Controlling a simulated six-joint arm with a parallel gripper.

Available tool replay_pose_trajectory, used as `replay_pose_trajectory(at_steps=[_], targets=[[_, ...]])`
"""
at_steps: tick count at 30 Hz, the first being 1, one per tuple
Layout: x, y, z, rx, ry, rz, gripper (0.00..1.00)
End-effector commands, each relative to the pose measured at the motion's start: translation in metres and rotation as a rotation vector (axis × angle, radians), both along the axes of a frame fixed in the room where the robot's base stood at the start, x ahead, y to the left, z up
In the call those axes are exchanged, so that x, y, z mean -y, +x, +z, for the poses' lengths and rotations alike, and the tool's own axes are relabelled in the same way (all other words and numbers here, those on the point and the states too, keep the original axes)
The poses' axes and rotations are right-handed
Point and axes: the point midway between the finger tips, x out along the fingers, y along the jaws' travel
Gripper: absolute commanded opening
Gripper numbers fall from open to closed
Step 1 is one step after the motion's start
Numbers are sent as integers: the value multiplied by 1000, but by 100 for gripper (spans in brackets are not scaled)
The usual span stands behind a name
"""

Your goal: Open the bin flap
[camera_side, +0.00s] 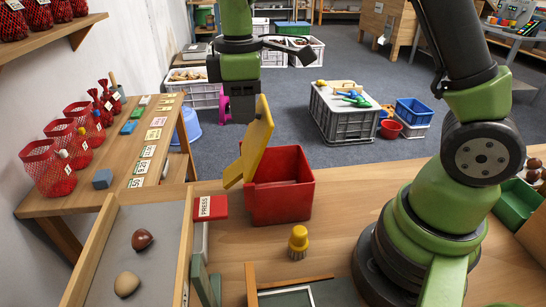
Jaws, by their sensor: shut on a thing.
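The red bin (283,203) stands on the wooden table near the middle. Its yellow flap (256,137) stands raised and tilted at the bin's left side, and the bin's open top shows. My gripper (243,108) comes down from above, behind the flap's upper part. It is shut on the flap; its fingertips are mostly hidden behind it.
A red PRESS block (208,207) is left of the bin. A yellow-topped brush (298,241) stands in front. A wooden-edged tray (148,213) holds two round chestnut-like items. Red net bags (47,167) stand on the left shelf. My arm's base fills the right.

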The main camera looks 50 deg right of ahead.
Motion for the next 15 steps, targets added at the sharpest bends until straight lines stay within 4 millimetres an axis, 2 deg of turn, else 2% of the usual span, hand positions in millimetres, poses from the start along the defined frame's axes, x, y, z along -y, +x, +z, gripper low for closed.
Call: replay_pose_trajectory(at_steps=[15], targets=[[-7,6,1,3,1,1,8]])
